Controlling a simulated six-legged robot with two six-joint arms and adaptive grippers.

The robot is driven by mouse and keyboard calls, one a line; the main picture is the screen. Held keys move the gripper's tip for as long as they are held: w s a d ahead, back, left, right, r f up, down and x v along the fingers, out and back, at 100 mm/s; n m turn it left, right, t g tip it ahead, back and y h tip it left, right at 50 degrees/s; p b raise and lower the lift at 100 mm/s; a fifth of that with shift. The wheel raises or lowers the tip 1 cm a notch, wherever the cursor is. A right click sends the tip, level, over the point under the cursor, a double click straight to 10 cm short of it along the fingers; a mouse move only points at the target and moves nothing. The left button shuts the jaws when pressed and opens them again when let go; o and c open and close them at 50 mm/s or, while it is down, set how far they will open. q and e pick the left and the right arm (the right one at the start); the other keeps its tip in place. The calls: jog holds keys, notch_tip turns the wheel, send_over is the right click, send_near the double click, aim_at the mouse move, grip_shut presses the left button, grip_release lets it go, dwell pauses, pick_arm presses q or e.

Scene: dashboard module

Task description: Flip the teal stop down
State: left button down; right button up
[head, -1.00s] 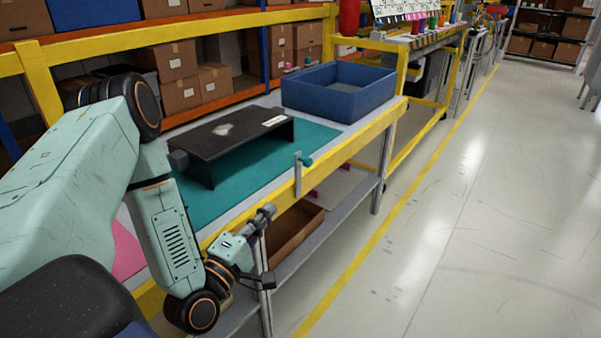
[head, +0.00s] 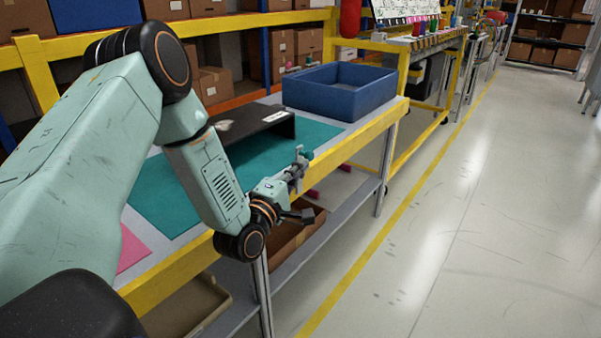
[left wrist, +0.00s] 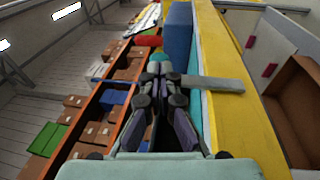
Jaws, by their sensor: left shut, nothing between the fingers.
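The teal stop (head: 307,155) is a grey upright bar with a teal knob, on the yellow front rail of the bench. In the left wrist view its grey bar (left wrist: 215,84) runs sideways from the yellow rail, and teal (left wrist: 159,57) shows just beyond the fingertips. My left gripper (head: 296,169) is shut and empty, close beside the bar near its upper part. In the left wrist view the left gripper (left wrist: 160,70) overlaps the bar's end; I cannot tell whether they touch. My right gripper is not in view.
A teal mat (head: 170,192) lies on the bench with a black raised panel (head: 270,128) behind my arm. A blue crate (head: 340,92) stands at the bench's far end. A brown bin (head: 290,238) sits on the lower shelf. The floor at right is clear.

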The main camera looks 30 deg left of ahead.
pick_arm(q)
jog(key=shift+w+r, duration=0.15)
jog(key=shift+w, duration=0.2)
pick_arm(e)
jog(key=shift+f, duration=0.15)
